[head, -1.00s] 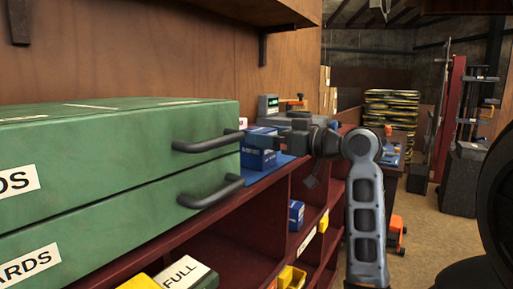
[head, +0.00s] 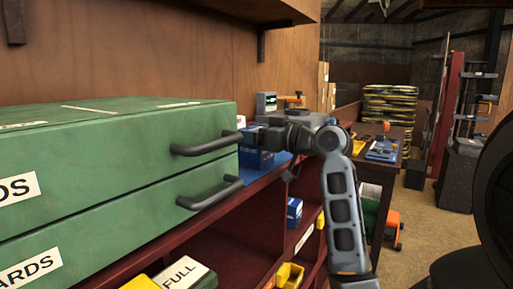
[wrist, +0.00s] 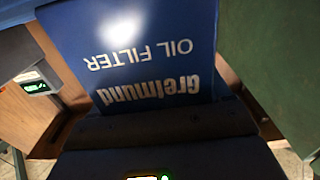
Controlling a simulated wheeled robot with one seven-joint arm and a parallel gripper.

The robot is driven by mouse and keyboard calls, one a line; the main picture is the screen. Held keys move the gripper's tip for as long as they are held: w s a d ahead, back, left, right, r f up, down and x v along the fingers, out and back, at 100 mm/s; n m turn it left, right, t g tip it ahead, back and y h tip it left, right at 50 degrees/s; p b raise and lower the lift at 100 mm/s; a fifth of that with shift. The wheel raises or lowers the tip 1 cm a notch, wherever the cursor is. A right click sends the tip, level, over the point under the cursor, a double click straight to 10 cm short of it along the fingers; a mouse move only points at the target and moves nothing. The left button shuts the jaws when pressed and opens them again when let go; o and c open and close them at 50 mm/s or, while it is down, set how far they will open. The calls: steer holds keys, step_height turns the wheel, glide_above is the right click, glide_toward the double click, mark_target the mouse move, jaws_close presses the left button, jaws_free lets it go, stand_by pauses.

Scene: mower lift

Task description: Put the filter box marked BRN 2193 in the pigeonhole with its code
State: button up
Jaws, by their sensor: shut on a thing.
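A blue oil filter box (wrist: 150,50) fills the upper middle of the wrist view, its lettering upside down. My gripper (wrist: 160,118) is shut on it. No code can be read on the visible face. In the head view my gripper (head: 268,138) is at the counter, behind the green cases' handles, with blue boxing (head: 254,159) just below it. The head view does not show clearly which blue part is held. The dark red pigeonhole unit (head: 262,187) runs under the counter. A blue box (head: 294,210) sits in one pigeonhole; its code is too small to read.
Green cases (head: 110,130) with black handles stand close at the left. A digital scale (head: 266,102) stands behind my gripper. Open floor (head: 430,225) lies to the right.

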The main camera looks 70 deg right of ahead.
steer(key=c, duration=0.7)
steer(key=shift+c, duration=0.2)
steer(key=shift+r, duration=0.15)
steer(key=shift+r, duration=0.25)
step_height(320, 180, up, 4)
steer(key=shift+f, duration=0.1)
steer(key=s+d+r+b, duration=0.1)
steer(key=s+d+r, duration=0.4)
steer(key=s, duration=0.5)
steer(key=shift+d+r, duration=0.4)
steer(key=shift+r, duration=0.3)
steer(key=shift+s, duration=0.2)
